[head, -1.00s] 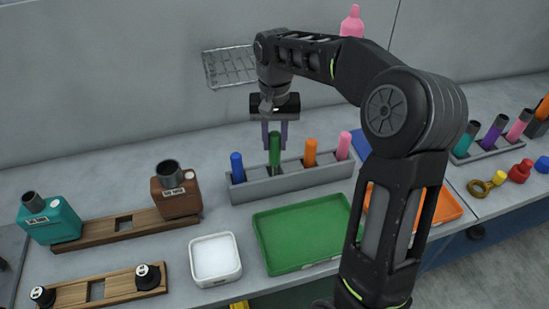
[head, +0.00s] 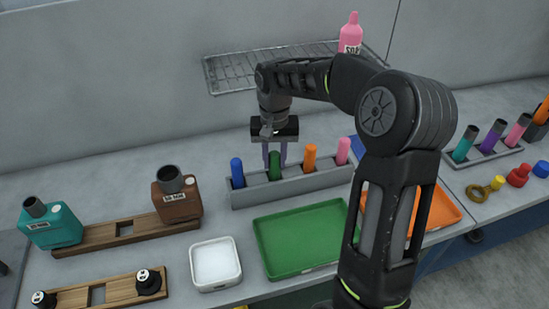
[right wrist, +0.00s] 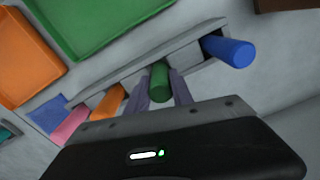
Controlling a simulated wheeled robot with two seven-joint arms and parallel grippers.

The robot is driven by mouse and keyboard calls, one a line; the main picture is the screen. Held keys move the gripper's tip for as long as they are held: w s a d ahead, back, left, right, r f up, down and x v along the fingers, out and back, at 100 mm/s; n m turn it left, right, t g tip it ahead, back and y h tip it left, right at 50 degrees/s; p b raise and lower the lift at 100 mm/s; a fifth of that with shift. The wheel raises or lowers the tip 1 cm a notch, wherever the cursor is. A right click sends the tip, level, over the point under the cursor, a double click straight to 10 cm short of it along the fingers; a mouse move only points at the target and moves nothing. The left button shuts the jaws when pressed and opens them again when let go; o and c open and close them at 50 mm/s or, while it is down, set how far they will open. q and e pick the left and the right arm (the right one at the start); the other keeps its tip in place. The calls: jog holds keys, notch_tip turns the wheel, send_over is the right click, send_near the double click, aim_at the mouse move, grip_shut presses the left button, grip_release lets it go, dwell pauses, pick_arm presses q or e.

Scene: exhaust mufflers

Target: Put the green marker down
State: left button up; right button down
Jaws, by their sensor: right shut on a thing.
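The green marker (head: 275,166) stands upright in the grey rack (head: 299,189), between the blue marker (head: 237,172) and the orange marker (head: 309,157). My right gripper (head: 275,158) points down and is shut on the green marker, one finger on each side. The right wrist view shows the green marker (right wrist: 159,82) between the two purple-grey fingers, at the rack's row of slots. Its lower end is hidden in the rack, so I cannot tell whether it touches the bottom. My left gripper is not in view.
A pink marker (head: 343,151) stands at the rack's right end. A green tray (head: 300,238), an orange tray (head: 441,211) and a white dish (head: 215,263) lie in front. A wire shelf (head: 228,75) is on the wall behind. Another rack (head: 488,156) stands at right.

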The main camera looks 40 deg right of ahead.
jog(key=shift+f, duration=0.15)
jog(key=c, duration=1.1)
grip_release()
jog(key=shift+r, duration=0.3)
notch_tip(320, 180, up, 9)
jog(key=shift+f+b, duration=0.1)
jog(key=shift+b, duration=0.3)
notch_tip(320, 180, up, 2)
jog(key=shift+p, duration=0.85)
jog(key=shift+r+p, duration=0.35)
jog(key=shift+r, duration=0.15)
